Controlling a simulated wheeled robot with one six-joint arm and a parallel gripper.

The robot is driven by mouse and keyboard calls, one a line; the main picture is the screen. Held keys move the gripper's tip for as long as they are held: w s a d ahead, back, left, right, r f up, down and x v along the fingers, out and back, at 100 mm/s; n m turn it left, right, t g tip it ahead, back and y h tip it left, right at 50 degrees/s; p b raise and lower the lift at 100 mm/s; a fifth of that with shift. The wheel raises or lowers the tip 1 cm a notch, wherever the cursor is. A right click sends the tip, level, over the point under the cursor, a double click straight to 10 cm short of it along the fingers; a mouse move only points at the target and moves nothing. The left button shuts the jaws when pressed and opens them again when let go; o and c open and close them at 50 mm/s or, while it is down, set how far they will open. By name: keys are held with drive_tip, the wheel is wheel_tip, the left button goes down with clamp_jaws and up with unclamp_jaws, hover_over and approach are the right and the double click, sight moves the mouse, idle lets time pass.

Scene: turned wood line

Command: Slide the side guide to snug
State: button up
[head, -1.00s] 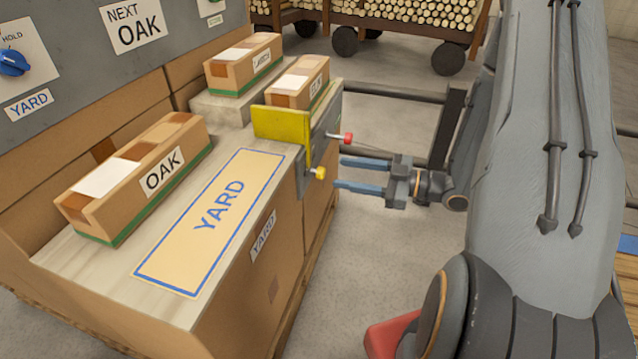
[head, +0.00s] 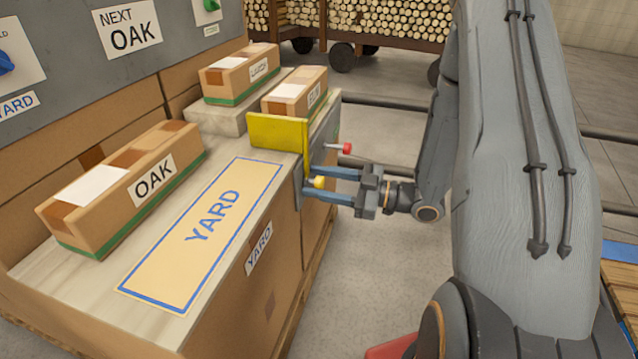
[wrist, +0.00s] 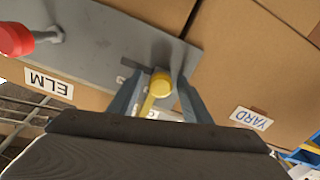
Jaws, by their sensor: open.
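The side guide is a yellow plate (head: 277,132) standing upright across the bench top, at the far end of the yellow YARD panel (head: 205,225). A grey bracket at the bench's right edge carries a yellow knob (head: 319,182) and a red knob (head: 345,148). My gripper (head: 305,182) is open at the bench side, its blue fingers pointing at the bracket near the yellow knob. In the wrist view the yellow knob (wrist: 161,83) lies between the two open fingers. The red knob (wrist: 16,39) is off to the upper left there. I cannot tell whether a finger touches the yellow knob.
An OAK carton (head: 124,190) lies on the bench left of the panel. An ELM carton (head: 297,92) stands behind the yellow plate, and another carton (head: 240,75) sits on a raised block. A grey control panel (head: 65,55) borders the left. Floor right of the bench is open.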

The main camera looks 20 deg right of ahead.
clamp_jaws()
drive_tip(key=shift+w+d+p, duration=0.6)
drive_tip(key=shift+w+d, duration=0.2)
drive_tip(key=shift+w, duration=0.35)
drive_tip(key=shift+w+d+p, duration=0.6)
drive_tip(key=shift+w+d, duration=0.2)
drive_tip(key=shift+w, duration=0.35)
unclamp_jaws()
drive_tip(key=shift+d, duration=0.1)
drive_tip(key=p+v, duration=0.2)
drive_tip(key=v, duration=0.5)
drive_tip(key=shift+s+d, duration=0.2)
